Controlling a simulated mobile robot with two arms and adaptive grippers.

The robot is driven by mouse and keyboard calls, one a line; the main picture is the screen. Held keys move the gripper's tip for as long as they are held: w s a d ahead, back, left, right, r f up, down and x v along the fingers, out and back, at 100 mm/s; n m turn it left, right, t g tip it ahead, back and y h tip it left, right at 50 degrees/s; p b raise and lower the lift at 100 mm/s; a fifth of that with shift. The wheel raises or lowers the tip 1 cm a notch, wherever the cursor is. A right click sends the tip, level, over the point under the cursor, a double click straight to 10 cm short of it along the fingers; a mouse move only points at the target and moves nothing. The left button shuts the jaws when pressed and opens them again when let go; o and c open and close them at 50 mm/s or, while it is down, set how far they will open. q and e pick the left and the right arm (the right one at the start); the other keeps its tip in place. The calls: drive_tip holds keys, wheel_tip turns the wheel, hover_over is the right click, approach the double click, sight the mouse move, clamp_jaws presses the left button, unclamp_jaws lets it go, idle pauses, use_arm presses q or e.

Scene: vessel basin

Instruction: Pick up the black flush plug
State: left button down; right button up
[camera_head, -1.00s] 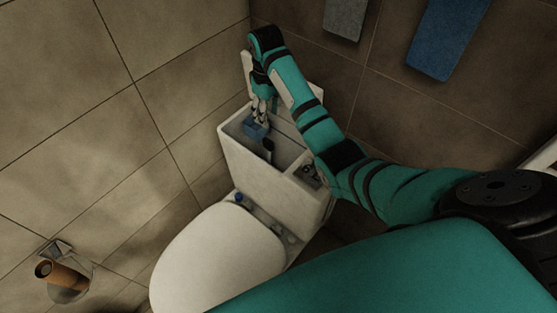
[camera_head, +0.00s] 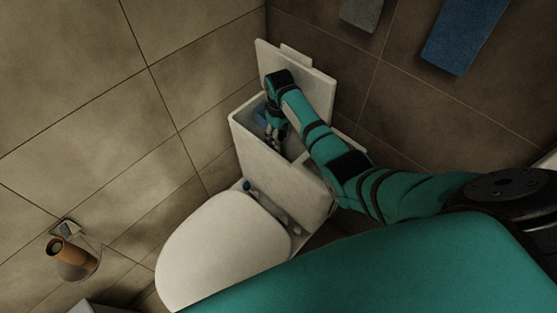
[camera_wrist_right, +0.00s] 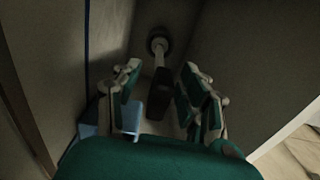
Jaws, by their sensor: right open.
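The black flush plug (camera_wrist_right: 160,88) shows in the right wrist view as a dark block inside the toilet tank (camera_head: 255,150). A pale stem runs from near it to a dark round part (camera_wrist_right: 158,46); I cannot tell whether they are one piece. My right gripper (camera_wrist_right: 162,70) is open, with one finger on each side of the block and no clear contact. In the head view my right gripper (camera_head: 273,138) reaches down into the open tank, and the arm and tank wall hide the plug. My left gripper is not in view.
A blue part (camera_head: 259,117) sits in the tank beside my right gripper; it also shows in the wrist view (camera_wrist_right: 133,116). The tank lid (camera_head: 313,79) stands upright behind the tank. The toilet seat lid (camera_head: 222,245) is closed in front. Tiled walls stand close by.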

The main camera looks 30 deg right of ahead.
drive_tip(key=shift+f, duration=1.35)
clamp_jaws()
